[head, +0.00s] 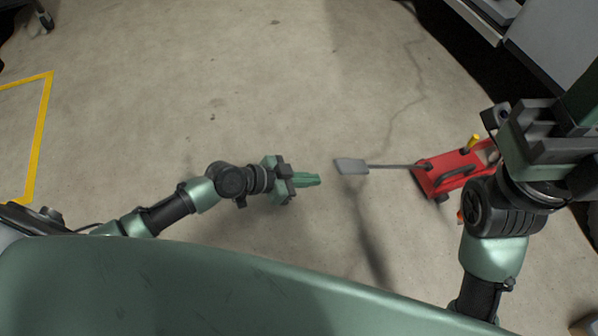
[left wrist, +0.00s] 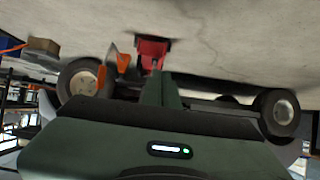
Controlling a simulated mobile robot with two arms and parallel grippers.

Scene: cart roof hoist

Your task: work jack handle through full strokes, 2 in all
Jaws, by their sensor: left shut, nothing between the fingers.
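The red floor jack (head: 446,172) stands on the concrete floor at the right of the head view, partly covered by my right arm. Its grey handle rod (head: 392,167) points left and ends in a flat grey paddle (head: 350,166). My left gripper (head: 314,180) is shut and empty, a little left of the paddle and apart from it. In the left wrist view the jack (left wrist: 152,50) lies beyond the shut fingers (left wrist: 160,88). My right gripper (head: 582,105) is at the right edge, above the jack in the picture, its fingertips cut off or unclear.
A yellow floor line (head: 44,120) runs at the left. A grey body (head: 560,40) stands at the top right. The left wrist view shows a vehicle with wheels (left wrist: 280,110) and a box (left wrist: 42,46). The floor in the upper middle is clear.

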